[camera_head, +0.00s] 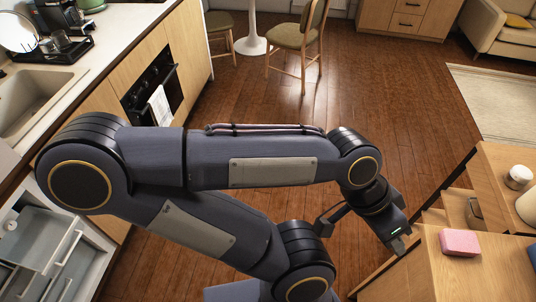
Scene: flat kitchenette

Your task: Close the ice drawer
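A white appliance with its inside exposed stands at the lower left, with grey pull-out drawers. One drawer (32,240) has a pale handle bar and stands out from the appliance. A second drawer (80,272) lies beside it, partly cut off by the frame edge. I cannot tell which of them is the ice drawer. My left gripper (388,226) is far to the right of the drawers, over the floor beside the wooden furniture, and touches no drawer. Its fingers are not clear, so I cannot tell open from shut. My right gripper is not in view.
A wooden cabinet (440,268) at the lower right holds a pink sponge-like block (459,242). A counter with a sink (30,98) and an oven (150,88) runs along the left. Chairs (297,38) stand at the back. The middle floor (400,120) is clear.

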